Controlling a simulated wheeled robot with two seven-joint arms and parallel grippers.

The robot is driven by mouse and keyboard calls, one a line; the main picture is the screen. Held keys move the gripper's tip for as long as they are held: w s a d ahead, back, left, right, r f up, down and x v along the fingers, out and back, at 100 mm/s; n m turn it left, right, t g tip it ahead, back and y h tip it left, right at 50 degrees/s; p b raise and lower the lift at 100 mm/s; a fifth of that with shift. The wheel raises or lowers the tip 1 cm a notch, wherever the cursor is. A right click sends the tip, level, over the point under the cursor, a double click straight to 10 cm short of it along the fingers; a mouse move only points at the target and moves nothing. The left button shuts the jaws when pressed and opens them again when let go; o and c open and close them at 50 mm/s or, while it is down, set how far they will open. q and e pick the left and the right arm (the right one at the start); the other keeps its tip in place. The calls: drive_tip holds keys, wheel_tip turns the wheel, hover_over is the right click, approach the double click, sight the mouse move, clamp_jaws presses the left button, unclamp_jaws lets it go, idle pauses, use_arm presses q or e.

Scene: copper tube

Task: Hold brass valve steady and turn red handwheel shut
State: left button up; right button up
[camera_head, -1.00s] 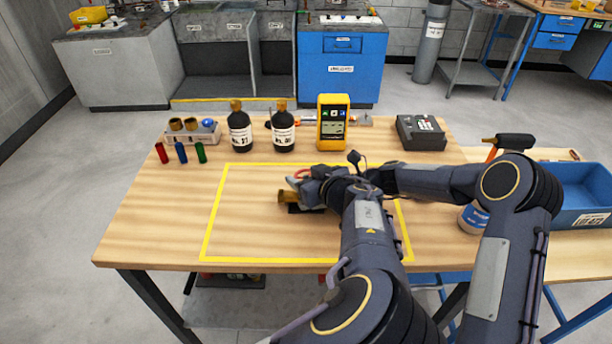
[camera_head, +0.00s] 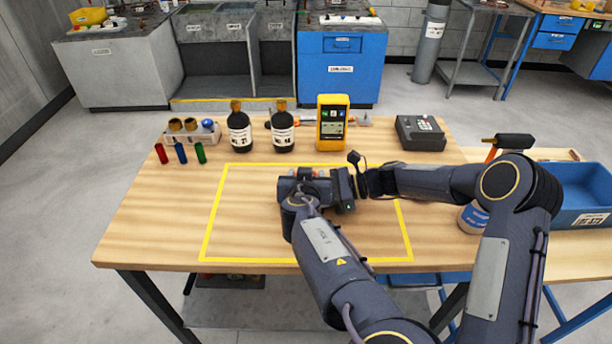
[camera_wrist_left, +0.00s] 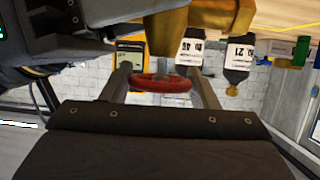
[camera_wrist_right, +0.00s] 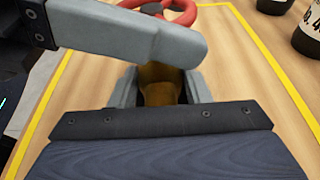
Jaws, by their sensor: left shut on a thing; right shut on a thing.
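The brass valve (camera_wrist_right: 160,88) sits between the fingers of my right gripper (camera_wrist_right: 160,92), which is shut on it. Its brass body also crosses the top of the left wrist view (camera_wrist_left: 205,14). The red handwheel (camera_wrist_left: 162,83) sits between the fingers of my left gripper (camera_wrist_left: 163,86), which is shut on it. The handwheel also shows at the top of the right wrist view (camera_wrist_right: 183,12), partly behind a grey finger of my left gripper. In the head view both grippers meet inside the yellow outline and hide nearly all of the valve.
Two dark bottles (camera_head: 240,132) and a yellow meter (camera_head: 332,122) stand behind the yellow outline (camera_head: 213,215). Red, blue and green small cylinders (camera_head: 181,153) are at the left. A grey box (camera_head: 420,133) and blue bin (camera_head: 585,192) are at the right. The front-left tabletop is clear.

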use_arm(q)
drive_tip(key=m+h, duration=0.3)
drive_tip(key=m+g+h, duration=0.1)
drive_tip(key=h, duration=0.1)
drive_tip(key=shift+a+f, duration=0.25)
drive_tip(key=shift+m+g+h, duration=0.6)
drive_tip(key=shift+m+h, duration=0.4)
drive_tip(key=shift+m, duration=0.1)
drive_tip(key=m+g+h, duration=0.2)
drive_tip(key=m, duration=0.1)
drive_tip(key=m+g+h, duration=0.1)
drive_tip(key=shift+w+d+r+m+g+h, duration=0.1)
drive_tip(key=shift+d+r+m+g+h, duration=0.1)
drive_tip(key=shift+r+m+g+h, duration=0.15)
drive_tip(key=m+g+h, duration=0.2)
drive_tip(key=m+g, duration=0.1)
drive_tip(key=shift+d+m+g, duration=0.1)
drive_tip(key=shift+m+g, duration=0.15)
drive_tip(key=shift+g, duration=0.1)
drive_tip(key=m+g, duration=0.5)
drive_tip(key=g, duration=0.1)
drive_tip(key=shift+f, duration=0.1)
drive_tip(key=m+g+y, duration=0.1)
drive_tip(key=m+g, duration=0.2)
drive_tip(key=g, duration=0.1)
drive_tip(key=shift+d+m, duration=0.1)
drive_tip(key=shift+m, duration=0.3)
drive_tip(key=shift+s+m+g+y, duration=0.25)
drive_tip(key=shift+m+g+y, duration=0.6)
drive_tip(key=shift+m+g, duration=0.45)
